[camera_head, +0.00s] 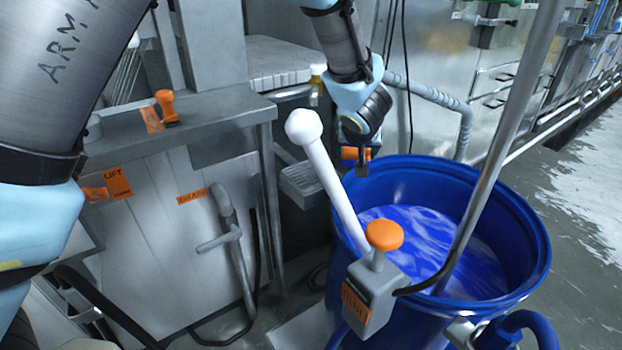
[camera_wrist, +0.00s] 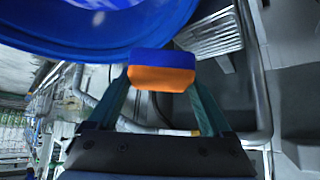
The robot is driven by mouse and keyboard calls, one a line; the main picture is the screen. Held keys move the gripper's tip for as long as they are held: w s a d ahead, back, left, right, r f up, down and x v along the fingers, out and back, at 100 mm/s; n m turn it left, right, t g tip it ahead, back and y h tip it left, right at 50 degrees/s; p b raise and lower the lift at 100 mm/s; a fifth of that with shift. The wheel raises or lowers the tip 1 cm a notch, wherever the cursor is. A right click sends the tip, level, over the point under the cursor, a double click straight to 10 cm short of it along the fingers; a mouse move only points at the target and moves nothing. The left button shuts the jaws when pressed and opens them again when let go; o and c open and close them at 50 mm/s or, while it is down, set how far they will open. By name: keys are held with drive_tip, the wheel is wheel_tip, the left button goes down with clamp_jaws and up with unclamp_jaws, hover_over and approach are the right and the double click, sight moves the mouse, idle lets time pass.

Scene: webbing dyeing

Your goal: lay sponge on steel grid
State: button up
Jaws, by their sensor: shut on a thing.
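The sponge (camera_wrist: 162,76), orange with a blue layer, is held between the two fingertips of my gripper (camera_wrist: 163,84) in the wrist view. In the head view my gripper (camera_head: 358,160) hangs downward at the left of the blue barrel's rim, with the sponge (camera_head: 349,153) showing as an orange patch in it. The steel grid (camera_head: 301,184) is a small slatted shelf left of the barrel. In the head view it lies lower and left of my gripper. In the wrist view the grid (camera_wrist: 208,36) is up and right of the sponge, apart from it.
The blue barrel (camera_head: 532,235) holds blue liquid. A white ball-ended lever (camera_head: 322,165) and an orange-knobbed box (camera_head: 370,290) stand in front of it. A steel cabinet (camera_head: 165,235) is on the left. A ribbed hose (camera_head: 440,98) runs behind.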

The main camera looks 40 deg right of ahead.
drive_tip(key=shift+s+d+f, duration=0.2)
drive_tip(key=shift+s+f, duration=0.4)
drive_tip(key=shift+f, duration=0.15)
drive_tip(key=w+d+p, duration=0.2)
drive_tip(key=w+p, duration=0.2)
drive_tip(key=w, duration=1.5)
drive_tip(key=b, duration=0.6)
hover_over(313, 171)
wheel_tip(313, 171, down, 6)
drive_tip(key=shift+s+r, duration=0.1)
drive_tip(key=shift+s, duration=0.05)
wheel_tip(313, 171, down, 6)
drive_tip(key=b, duration=0.3)
drive_tip(key=shift+r, duration=0.2)
drive_tip(key=shift+w+f, duration=0.1)
drive_tip(key=shift+w, duration=0.1)
